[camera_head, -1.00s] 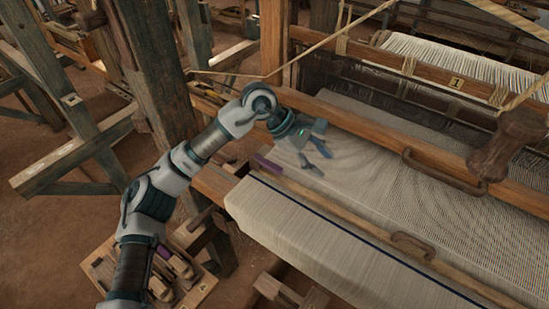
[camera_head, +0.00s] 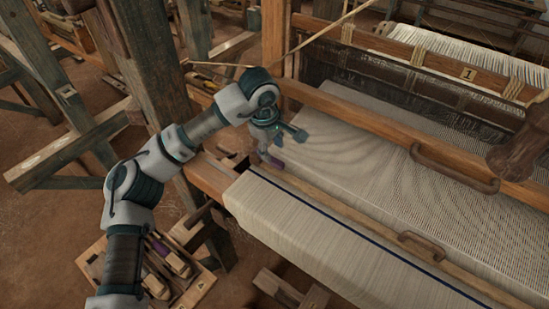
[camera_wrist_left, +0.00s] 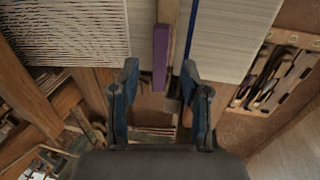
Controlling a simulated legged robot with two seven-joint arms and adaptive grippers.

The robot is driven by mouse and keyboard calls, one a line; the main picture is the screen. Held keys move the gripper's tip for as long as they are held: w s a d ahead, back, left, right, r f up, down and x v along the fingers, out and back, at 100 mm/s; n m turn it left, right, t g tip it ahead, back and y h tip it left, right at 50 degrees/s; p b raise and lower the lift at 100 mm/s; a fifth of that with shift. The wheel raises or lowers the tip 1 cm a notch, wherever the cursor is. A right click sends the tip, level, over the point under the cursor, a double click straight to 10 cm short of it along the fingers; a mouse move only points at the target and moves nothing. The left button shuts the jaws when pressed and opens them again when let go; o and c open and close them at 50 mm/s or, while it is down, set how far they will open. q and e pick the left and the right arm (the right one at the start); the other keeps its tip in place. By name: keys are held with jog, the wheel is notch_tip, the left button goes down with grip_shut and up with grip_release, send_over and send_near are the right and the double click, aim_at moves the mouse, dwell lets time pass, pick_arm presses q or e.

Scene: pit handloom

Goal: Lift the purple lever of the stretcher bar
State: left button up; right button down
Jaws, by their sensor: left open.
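The stretcher bar (camera_head: 345,213) is a long wooden bar lying across the pale cloth (camera_head: 350,150). Its purple lever (camera_wrist_left: 160,58) shows clearly in the left wrist view, with its near end appearing between my finger tips. In the head view the lever is mostly hidden behind my gripper. My left gripper (camera_head: 274,148) is over the left edge of the cloth, at the lever's end of the bar. In the left wrist view its two blue fingers (camera_wrist_left: 160,68) are apart, one on each side of the lever's line. My right gripper is out of view.
The wooden beam with a curved handle (camera_head: 455,168) crosses behind the cloth.

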aim_at(274, 160)
pick_arm(q)
jog(key=f, duration=0.5)
jog(key=shift+w+d+f, duration=0.15)
jog(key=shift+w+d, duration=0.05)
jog(key=shift+w, duration=0.2)
grip_shut()
